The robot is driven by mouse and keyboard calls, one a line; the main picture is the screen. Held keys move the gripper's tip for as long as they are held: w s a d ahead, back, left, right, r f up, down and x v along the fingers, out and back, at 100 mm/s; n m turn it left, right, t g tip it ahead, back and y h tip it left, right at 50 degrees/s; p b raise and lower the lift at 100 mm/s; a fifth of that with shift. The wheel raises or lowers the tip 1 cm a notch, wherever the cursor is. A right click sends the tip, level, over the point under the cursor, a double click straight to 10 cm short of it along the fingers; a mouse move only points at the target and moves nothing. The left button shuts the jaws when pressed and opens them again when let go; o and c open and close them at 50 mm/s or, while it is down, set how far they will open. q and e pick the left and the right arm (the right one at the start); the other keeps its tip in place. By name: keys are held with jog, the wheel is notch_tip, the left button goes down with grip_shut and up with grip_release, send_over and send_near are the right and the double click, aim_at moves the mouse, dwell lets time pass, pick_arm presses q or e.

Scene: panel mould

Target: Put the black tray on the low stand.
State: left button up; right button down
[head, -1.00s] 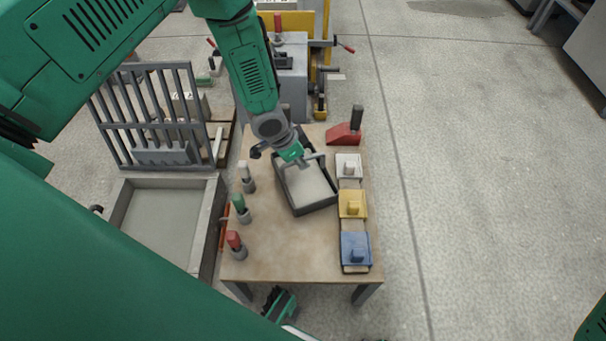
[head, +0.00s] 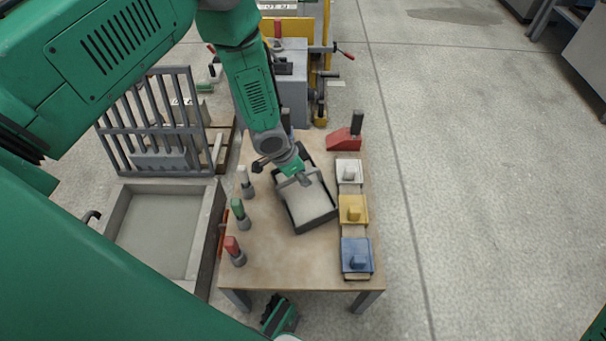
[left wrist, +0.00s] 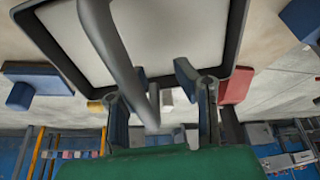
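The black tray (head: 318,220), with a pale flat filling and a grey bar handle (head: 288,182), is over the middle of the wooden table. My left gripper (head: 303,178) is at the handle and appears shut on it. In the left wrist view the tray (left wrist: 237,30) fills the upper part, and the handle (left wrist: 112,45) runs down between the fingers of my left gripper (left wrist: 160,85). The tray looks slightly tilted; its gap to the table cannot be judged. I cannot make out the low stand.
White (head: 348,171), yellow (head: 352,209) and blue (head: 356,257) blocks line the table's right side. White, green (head: 239,212) and red-topped pegs stand along its left. A red tool (head: 344,139) lies at the back right. A grey mould (head: 120,215) stands left of the table (head: 265,265).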

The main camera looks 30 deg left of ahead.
pick_arm(q)
jog(key=p+v, duration=0.4)
jog(key=v, duration=0.8)
jog(key=s+f+n+g+y, duration=0.1)
jog(key=s+n, duration=0.3)
jog(key=s, duration=0.9)
jog(key=s+a+f+n+g+y, duration=0.1)
jog(key=s+f+n+y, duration=0.1)
jog(key=s, duration=1.1)
jog(key=shift+a+n+g, duration=0.3)
jog(key=shift+n, duration=0.6)
